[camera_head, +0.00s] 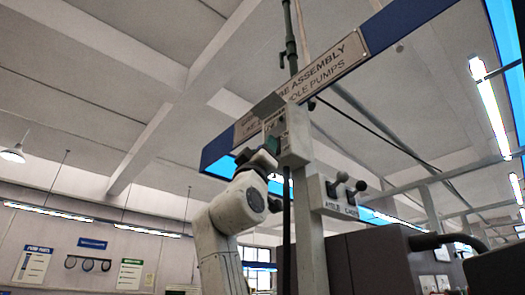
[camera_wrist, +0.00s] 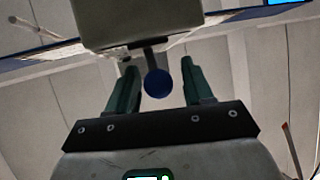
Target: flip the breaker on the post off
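The breaker is a pale box (camera_head: 296,137) high on the grey post (camera_head: 308,235); its underside (camera_wrist: 122,20) fills the top of the wrist view. A short dark lever with a round blue knob (camera_wrist: 157,84) hangs from the box. My gripper (camera_wrist: 159,66) is open, its two green fingers on either side of the lever and knob. Gaps show on both sides, so neither finger appears to touch the knob. In the head view my gripper (camera_head: 268,147) is just left of the box, reaching up; the lever is mostly hidden there.
A second pale box (camera_head: 333,204) with dark ball-ended levers and small labels is lower right on the post. A blue-edged sign (camera_head: 325,72) crosses behind the post top. A dark cabinet (camera_head: 380,262) stands at lower right. Left of my arm is open space.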

